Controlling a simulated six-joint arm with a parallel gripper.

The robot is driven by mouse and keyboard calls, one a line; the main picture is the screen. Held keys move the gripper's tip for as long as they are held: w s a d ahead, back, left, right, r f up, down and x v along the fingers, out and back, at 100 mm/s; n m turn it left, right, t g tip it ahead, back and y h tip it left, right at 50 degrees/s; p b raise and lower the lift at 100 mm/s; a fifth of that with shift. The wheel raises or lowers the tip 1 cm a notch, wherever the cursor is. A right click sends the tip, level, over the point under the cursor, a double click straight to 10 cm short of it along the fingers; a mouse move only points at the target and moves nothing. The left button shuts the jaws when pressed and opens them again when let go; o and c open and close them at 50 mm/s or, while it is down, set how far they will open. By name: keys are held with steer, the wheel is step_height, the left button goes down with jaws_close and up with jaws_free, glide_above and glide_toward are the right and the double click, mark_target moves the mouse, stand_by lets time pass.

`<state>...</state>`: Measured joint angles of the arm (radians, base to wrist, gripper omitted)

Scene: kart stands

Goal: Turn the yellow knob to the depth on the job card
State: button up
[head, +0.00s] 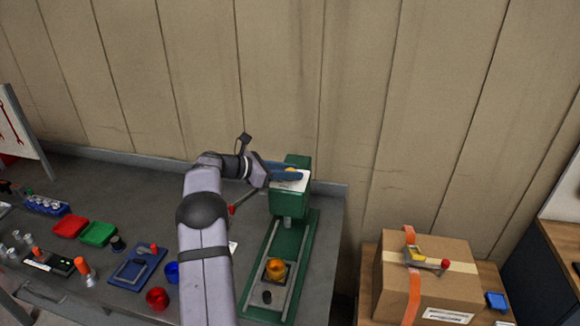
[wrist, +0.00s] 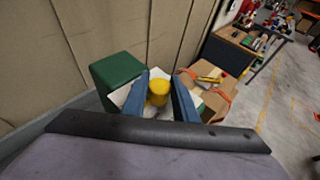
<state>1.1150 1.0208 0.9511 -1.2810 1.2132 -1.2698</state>
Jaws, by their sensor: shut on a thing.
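The yellow knob (wrist: 158,90) sits over a white plate on the green machine head (wrist: 116,77) and shows between the two blue fingers in the wrist view. My gripper (wrist: 160,92) is shut on it, one finger on each side. In the head view my gripper (head: 285,174) reaches the top of the green machine (head: 298,163) from the left, and only a little of the knob shows. The white plate (head: 290,184) shows below the fingers; no marks on it can be read. I cannot make out a job card for certain.
The machine's green base (head: 309,250) holds an orange round piece (head: 275,268). A red-tipped lever (head: 242,201) juts left. Red (head: 70,227) and green (head: 98,234) trays and a blue tray (head: 138,267) lie left on the bench. A cardboard box (head: 440,275) stands right, beyond a gap.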

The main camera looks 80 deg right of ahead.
steer(key=shift+m+g+y+p, duration=0.6)
steer(key=shift+m+p, duration=0.1)
steer(key=shift+p, duration=0.2)
steer(key=o, duration=1.1)
steer(key=shift+c, duration=0.2)
steer(key=shift+w+a+r+b, duration=0.15)
steer(key=shift+w+a+b, duration=0.15)
steer(key=shift+w+b, duration=0.25)
steer(key=b+v, duration=0.2)
steer(key=v, duration=0.4)
steer(key=shift+r, duration=0.15)
